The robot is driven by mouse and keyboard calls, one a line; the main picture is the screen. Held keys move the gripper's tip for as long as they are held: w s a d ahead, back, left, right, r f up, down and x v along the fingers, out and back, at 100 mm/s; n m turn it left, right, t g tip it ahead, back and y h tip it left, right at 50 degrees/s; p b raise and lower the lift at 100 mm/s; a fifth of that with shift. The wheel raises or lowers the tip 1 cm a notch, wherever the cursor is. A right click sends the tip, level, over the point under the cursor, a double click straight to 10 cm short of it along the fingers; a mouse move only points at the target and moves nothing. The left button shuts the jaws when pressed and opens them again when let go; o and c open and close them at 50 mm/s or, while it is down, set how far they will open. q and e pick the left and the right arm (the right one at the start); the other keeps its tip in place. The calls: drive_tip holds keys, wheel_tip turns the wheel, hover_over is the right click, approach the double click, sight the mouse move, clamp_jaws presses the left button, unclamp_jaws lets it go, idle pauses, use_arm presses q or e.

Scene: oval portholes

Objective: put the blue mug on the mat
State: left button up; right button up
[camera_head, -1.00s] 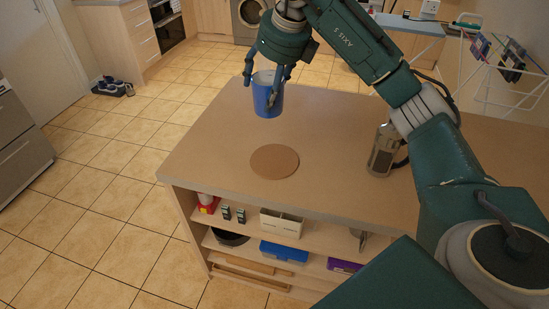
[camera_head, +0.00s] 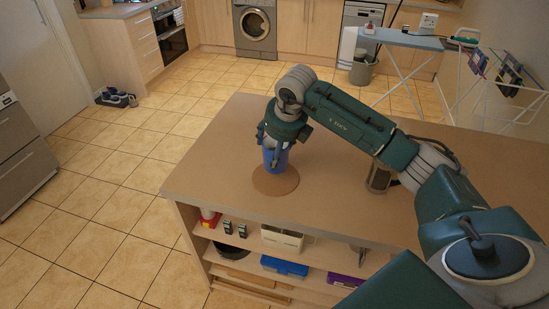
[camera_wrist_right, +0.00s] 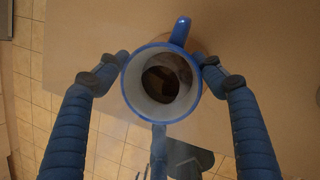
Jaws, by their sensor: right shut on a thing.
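The blue mug (camera_head: 276,158) is upright in my right gripper (camera_head: 277,146), whose fingers are shut on its sides. The mat (camera_head: 276,187) is a round brown disc on the counter. The mug is over the mat's far part in the head view; I cannot tell whether its base touches the mat. In the right wrist view the mug (camera_wrist_right: 132,76) shows from above, with a blue rim, a pale inside and its handle at the top. Both fingers (camera_wrist_right: 162,68) press against it there. My left gripper is not in view.
The counter (camera_head: 330,215) is mostly bare around the mat. A metal-and-dark container (camera_head: 378,178) stands to the right, partly hidden by my right arm. Shelves below the counter hold a blue box (camera_head: 284,266) and other items. An ironing board (camera_head: 400,38) stands behind.

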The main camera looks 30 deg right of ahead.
drive_tip(key=shift+f+p, duration=0.5)
drive_tip(key=shift+f, duration=1.7)
drive_tip(key=o, duration=1.6)
drive_tip(key=shift+r, duration=0.1)
drive_tip(key=shift+s+r, duration=0.15)
drive_tip(key=shift+r, duration=0.1)
drive_tip(key=b+v, duration=0.2)
drive_tip(key=v, duration=0.9)
drive_tip(key=shift+s+a+r+b, duration=0.1)
drive_tip(key=shift+r+b, duration=0.05)
drive_tip(key=shift+b, duration=0.15)
